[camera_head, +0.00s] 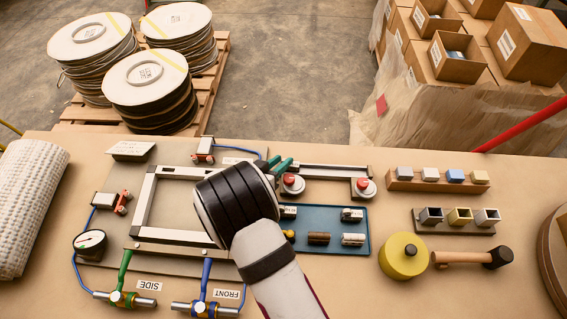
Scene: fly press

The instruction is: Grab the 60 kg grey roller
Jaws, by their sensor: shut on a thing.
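Several short rollers lie in a blue tray (330,251) right of centre: silver-grey ones at the right (352,214) and front right (353,239), a brown one (318,238), and at the left a silver one and a brass-coloured one, both partly covered by my arm. The weight marks are too small to read, so I cannot tell which is the 60 kg grey roller. My black-and-white wrist is above the right part of a pale rectangular frame (148,200), just left of the tray.
Red buttons (291,183) stand behind the tray. Small blocks on racks (430,175), a yellow cylinder (404,256) and a mallet (470,257) are at right. Hoses, a gauge (90,243) and valves (124,297) surround the frame. A white roll (28,207) lies far left.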

